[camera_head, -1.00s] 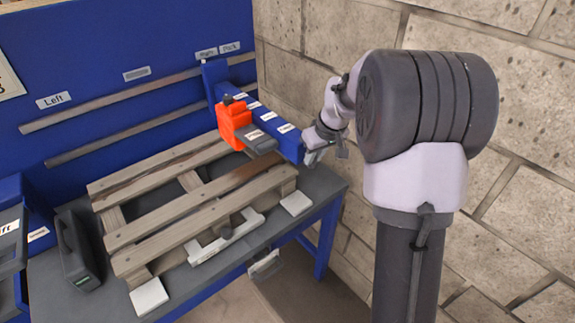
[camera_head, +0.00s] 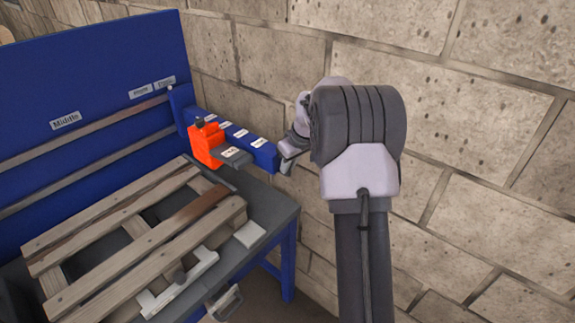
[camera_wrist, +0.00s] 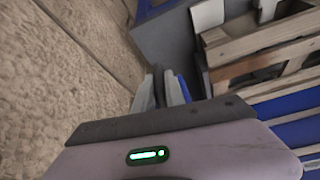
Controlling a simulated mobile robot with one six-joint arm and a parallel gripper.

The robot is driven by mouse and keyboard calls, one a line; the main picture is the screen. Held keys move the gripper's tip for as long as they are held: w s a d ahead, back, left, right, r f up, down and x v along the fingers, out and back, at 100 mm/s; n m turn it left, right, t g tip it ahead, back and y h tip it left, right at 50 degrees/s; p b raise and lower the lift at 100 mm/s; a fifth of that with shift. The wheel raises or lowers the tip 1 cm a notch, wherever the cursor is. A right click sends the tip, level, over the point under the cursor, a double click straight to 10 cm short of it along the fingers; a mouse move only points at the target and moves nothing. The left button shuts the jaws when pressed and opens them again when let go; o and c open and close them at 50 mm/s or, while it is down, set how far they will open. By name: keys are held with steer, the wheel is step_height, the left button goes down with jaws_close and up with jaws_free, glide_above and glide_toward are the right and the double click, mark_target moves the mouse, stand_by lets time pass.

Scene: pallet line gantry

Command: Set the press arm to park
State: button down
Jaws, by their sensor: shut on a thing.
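The press arm (camera_head: 235,133) is a blue beam with several white labels, reaching out from the blue back panel over the pallet's right end. An orange block (camera_head: 203,144) with a dark knob sits on its side, and a grey labelled piece (camera_head: 233,157) juts from it. The beam's root stands beside a small sign at the right end of the panel; that sign's text is blurred, possibly Park. My gripper (camera_head: 287,165) is at the beam's near end, shut on it. In the wrist view my gripper (camera_wrist: 160,92) closes on a dark part; the contact is partly hidden.
The wooden pallet (camera_head: 145,238) lies on the grey bench, left of the press arm. A "Middle" sign (camera_head: 66,121) is on the panel above the rails. The stone wall (camera_head: 480,130) stands close on the right, beside my arm.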

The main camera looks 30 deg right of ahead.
steer(key=shift+d+r, duration=0.1)
steer(key=shift+d, duration=0.05)
steer(key=c, duration=1.6)
jaws_free()
steer(key=shift+w, duration=0.1)
steer(key=shift+o, duration=1)
steer(key=shift+d, duration=0.2)
steer(key=shift+a, duration=0.1)
steer(key=p+v, duration=0.4)
steer(key=v, duration=1.3)
